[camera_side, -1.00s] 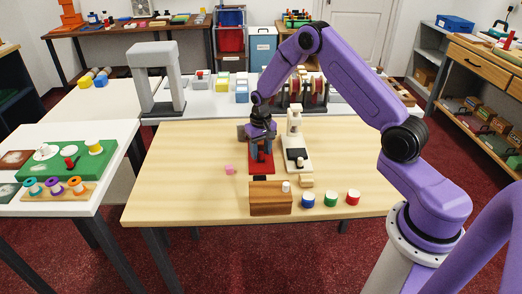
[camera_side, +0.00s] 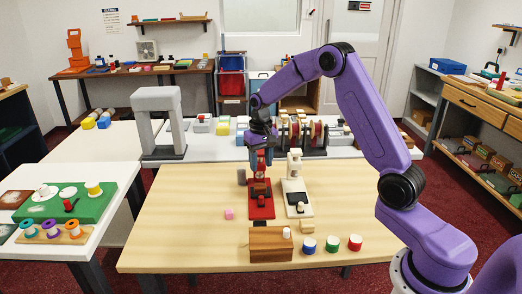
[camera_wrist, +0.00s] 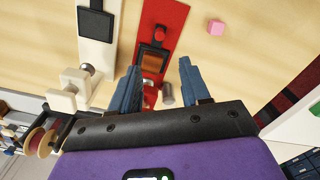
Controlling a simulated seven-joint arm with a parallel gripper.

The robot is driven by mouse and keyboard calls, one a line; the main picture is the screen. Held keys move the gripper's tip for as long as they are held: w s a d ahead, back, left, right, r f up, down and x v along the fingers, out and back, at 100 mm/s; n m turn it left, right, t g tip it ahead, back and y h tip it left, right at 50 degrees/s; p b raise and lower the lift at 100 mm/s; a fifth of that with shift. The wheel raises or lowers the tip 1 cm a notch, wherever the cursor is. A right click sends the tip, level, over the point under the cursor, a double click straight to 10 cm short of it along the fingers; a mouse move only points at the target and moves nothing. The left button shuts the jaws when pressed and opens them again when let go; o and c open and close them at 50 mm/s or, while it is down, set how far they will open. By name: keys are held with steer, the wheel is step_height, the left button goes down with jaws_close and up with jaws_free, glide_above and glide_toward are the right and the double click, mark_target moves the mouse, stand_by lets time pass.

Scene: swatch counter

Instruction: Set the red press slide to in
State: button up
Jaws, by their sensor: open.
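The red press (camera_side: 261,212) stands on the wooden table, a flat red base with a dark track, a small red knob (camera_wrist: 160,33) and a brown square pad (camera_wrist: 152,62). The knob stands on the dark track at the near part of the base. My gripper (camera_side: 260,172) is above the rear part of the press, apart from the knob. In the wrist view its two blue fingers (camera_wrist: 157,82) are spread on either side of the red base with nothing between them held. The rear of the press is partly hidden by my gripper.
A cream press (camera_side: 299,208) stands close on the right. A pink cube (camera_side: 229,214) lies to the left. A wooden block (camera_side: 268,246) and blue, green and red-sided round pots (camera_side: 332,245) stand in front. The left part of the table is clear.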

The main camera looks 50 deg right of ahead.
step_height(320, 180, up, 4)
glide_above(260, 205)
steer(key=d, duration=0.1)
steer(key=shift+w, duration=0.25)
steer(key=shift+a, duration=0.1)
steer(key=c, duration=0.7)
steer(key=shift+s+a+f+n, duration=0.1)
steer(key=shift+a+f+n, duration=0.15)
steer(key=shift+n, duration=0.45)
jaws_close()
steer(key=s+a+f+n+t+h, duration=0.1)
steer(key=s+a+f+n+h, duration=0.3)
steer(key=n, duration=0.8)
steer(key=w+a+f+n, duration=0.15)
steer(key=a+n, duration=0.45)
steer(key=n, duration=0.6)
steer(key=x, duration=1.1)
steer(key=shift+s+d, duration=0.1)
steer(key=shift+s, duration=0.2)
steer(key=shift+w+d+r, duration=0.1)
steer(key=shift+w+d, duration=0.1)
steer(key=shift+d, duration=0.4)
steer(key=shift+w+d, duration=0.25)
steer(key=shift+d, duration=0.3)
steer(key=shift+w+d, duration=0.2)
steer(key=shift+d, duration=0.5)
